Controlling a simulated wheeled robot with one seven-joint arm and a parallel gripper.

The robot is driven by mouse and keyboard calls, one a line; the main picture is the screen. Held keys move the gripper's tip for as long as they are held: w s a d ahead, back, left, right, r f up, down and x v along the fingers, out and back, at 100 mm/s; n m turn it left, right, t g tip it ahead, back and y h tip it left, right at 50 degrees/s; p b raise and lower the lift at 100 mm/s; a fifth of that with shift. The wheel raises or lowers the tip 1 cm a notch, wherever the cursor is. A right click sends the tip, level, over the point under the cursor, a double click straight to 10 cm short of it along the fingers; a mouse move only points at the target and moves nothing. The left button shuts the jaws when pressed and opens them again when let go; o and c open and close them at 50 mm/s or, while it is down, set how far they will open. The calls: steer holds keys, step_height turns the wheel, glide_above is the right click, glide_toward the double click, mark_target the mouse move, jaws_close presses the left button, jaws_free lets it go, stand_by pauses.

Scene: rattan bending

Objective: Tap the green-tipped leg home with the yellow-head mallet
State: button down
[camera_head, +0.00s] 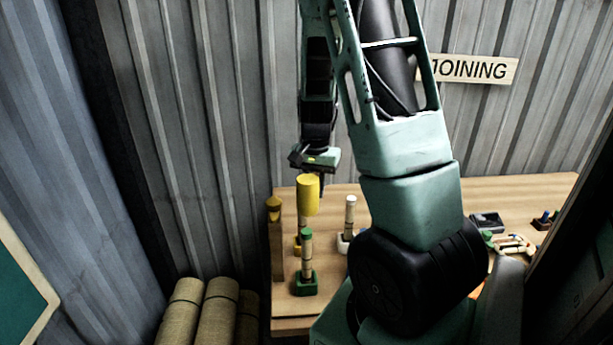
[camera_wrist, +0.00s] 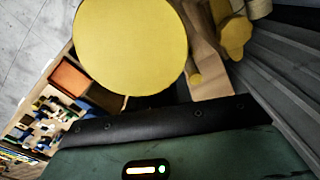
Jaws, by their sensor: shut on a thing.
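My gripper (camera_head: 316,160) is shut on the yellow-head mallet, whose handle is mostly hidden. The mallet's yellow head (camera_head: 308,195) hangs just under the gripper. The green-tipped leg (camera_head: 306,254) stands upright in a green base (camera_head: 305,284) near the bench's left end. In the head view the mallet head is above the leg's green tip, nearly in line with it, with a small gap in the picture. In the wrist view the round yellow head (camera_wrist: 130,45) fills the upper middle and hides what lies beneath it.
A pale leg (camera_head: 350,216) stands in a white base to the right. Tools and small parts (camera_head: 512,243) lie on the right of the bench (camera_head: 450,192). Rolled bundles (camera_head: 218,312) stand at lower left by the wall.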

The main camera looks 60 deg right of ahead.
steer(key=shift+w+d+f, duration=0.15)
steer(key=shift+w+d, duration=0.05)
steer(key=shift+w, duration=0.05)
step_height(320, 180, down, 4)
steer(key=b, duration=0.3)
steer(key=shift+a+r, duration=0.15)
steer(key=shift+r, duration=0.1)
stand_by(0.7)
